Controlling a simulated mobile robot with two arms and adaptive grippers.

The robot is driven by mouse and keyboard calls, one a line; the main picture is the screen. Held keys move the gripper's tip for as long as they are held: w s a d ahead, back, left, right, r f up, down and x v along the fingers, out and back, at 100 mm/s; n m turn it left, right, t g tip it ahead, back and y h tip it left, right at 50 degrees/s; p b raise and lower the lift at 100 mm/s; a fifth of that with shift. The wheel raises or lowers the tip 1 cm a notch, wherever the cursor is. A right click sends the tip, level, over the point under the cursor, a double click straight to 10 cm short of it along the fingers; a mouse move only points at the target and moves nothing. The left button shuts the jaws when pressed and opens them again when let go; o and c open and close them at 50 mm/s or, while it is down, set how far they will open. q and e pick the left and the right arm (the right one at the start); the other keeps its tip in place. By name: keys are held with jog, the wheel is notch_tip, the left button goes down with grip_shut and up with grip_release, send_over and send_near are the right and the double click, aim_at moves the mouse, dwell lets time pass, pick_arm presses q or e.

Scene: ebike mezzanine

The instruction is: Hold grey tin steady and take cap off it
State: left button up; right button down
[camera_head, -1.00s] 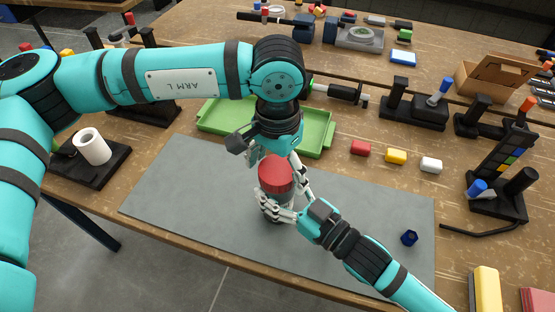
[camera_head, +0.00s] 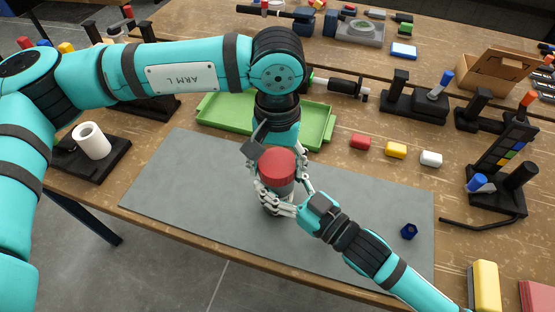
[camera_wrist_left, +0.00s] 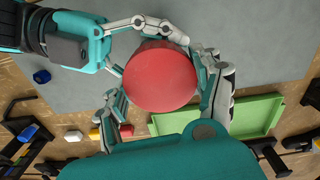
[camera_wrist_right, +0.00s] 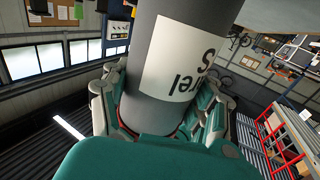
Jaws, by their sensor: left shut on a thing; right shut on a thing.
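The grey tin (camera_head: 279,190) stands upright on the grey mat, with the red cap (camera_head: 277,163) at its top. My right gripper (camera_head: 278,206) is shut on the tin low on its body, coming from the right. In the right wrist view the tin (camera_wrist_right: 160,60) with a white label lies between its fingers. My left gripper (camera_head: 281,173) points down from above, shut around the cap. In the left wrist view the round red cap (camera_wrist_left: 160,76) fills the space between its fingers. Whether a gap lies between cap and tin cannot be told.
The grey mat (camera_head: 180,195) is mostly clear, with a small dark blue piece (camera_head: 409,231) at right. A green tray (camera_head: 320,141) lies behind my left gripper. Red, yellow and white blocks (camera_head: 396,150) stand behind the mat. A holder with a white roll (camera_head: 92,141) is at left.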

pick_arm(q)
jog(key=n, duration=0.9)
jog(key=shift+n, duration=0.4)
jog(key=n, duration=0.4)
jog(key=shift+n, duration=0.3)
jog(key=n, duration=0.4)
jog(key=shift+r+n, duration=0.1)
jog(key=shift+n, duration=0.2)
jog(key=n, duration=0.4)
jog(key=shift+n, duration=0.3)
jog(key=n, duration=0.4)
jog(key=shift+n, duration=0.4)
jog(key=n, duration=0.9)
jog(key=shift+r, duration=0.15)
